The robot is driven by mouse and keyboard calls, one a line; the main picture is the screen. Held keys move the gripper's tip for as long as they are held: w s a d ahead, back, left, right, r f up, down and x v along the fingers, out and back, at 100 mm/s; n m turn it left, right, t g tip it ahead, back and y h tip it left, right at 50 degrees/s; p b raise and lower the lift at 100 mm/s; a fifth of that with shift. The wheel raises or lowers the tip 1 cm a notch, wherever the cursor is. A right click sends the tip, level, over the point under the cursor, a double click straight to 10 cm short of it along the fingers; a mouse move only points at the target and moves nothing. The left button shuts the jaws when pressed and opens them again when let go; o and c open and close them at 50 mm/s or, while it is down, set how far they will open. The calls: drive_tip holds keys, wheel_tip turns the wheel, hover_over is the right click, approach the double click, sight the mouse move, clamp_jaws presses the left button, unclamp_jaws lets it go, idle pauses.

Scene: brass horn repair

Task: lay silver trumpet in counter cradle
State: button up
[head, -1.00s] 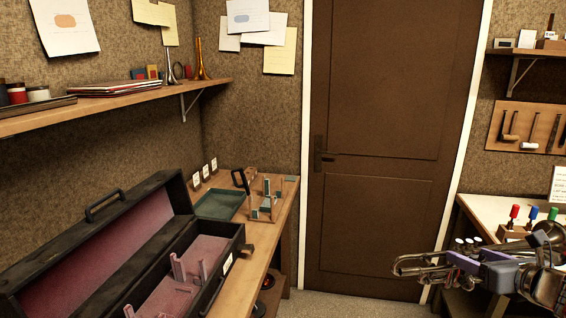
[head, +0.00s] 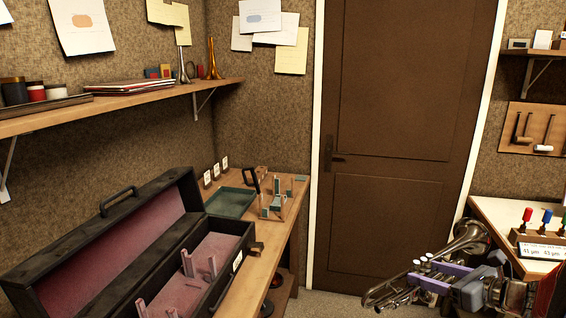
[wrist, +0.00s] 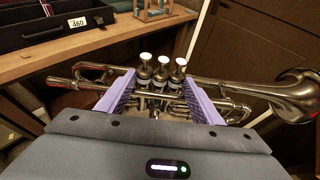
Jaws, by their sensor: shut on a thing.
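The silver trumpet (head: 440,271) is at the lower right of the head view, held in the air over the floor, its bell toward the upper right. My gripper (head: 438,278) is shut on it around the valve section. In the wrist view my gripper's purple fingers (wrist: 163,97) sit either side of the valves of the trumpet (wrist: 250,88), with the bell at the right. The counter cradle (head: 277,200), green-padded uprights on a wooden base, stands empty on the counter (head: 245,285) beside the green tray. Its lower part also shows at the top of the wrist view (wrist: 152,12).
An open black case (head: 215,262) with pink lining and posts fills the near counter. A green tray (head: 232,202) lies left of the cradle. A shelf (head: 130,100) overhangs the left wall. A bench (head: 490,212) with coloured-handled tools stands right of the door (head: 390,150).

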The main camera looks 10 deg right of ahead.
drive_tip(key=w+a+f+n+g+y, duration=0.2)
drive_tip(key=a+f+n+y, duration=0.1)
drive_tip(key=a+f, duration=0.7)
drive_tip(key=w+a+f+n+g+y, duration=0.2)
drive_tip(key=a+f, duration=0.9)
drive_tip(key=a, duration=0.8)
drive_tip(key=shift+w+n+g+y, duration=0.3)
drive_tip(key=shift+w+n+y, duration=0.35)
drive_tip(key=shift+n, duration=0.25)
drive_tip(key=shift+r, duration=0.1)
wheel_tip(320, 180, up, 33)
drive_tip(key=w+m+t+h, duration=0.1)
drive_tip(key=m+t+h, duration=0.2)
drive_tip(key=shift+w+m, duration=0.2)
drive_tip(key=shift+m, duration=0.1)
drive_tip(key=shift+s, duration=0.1)
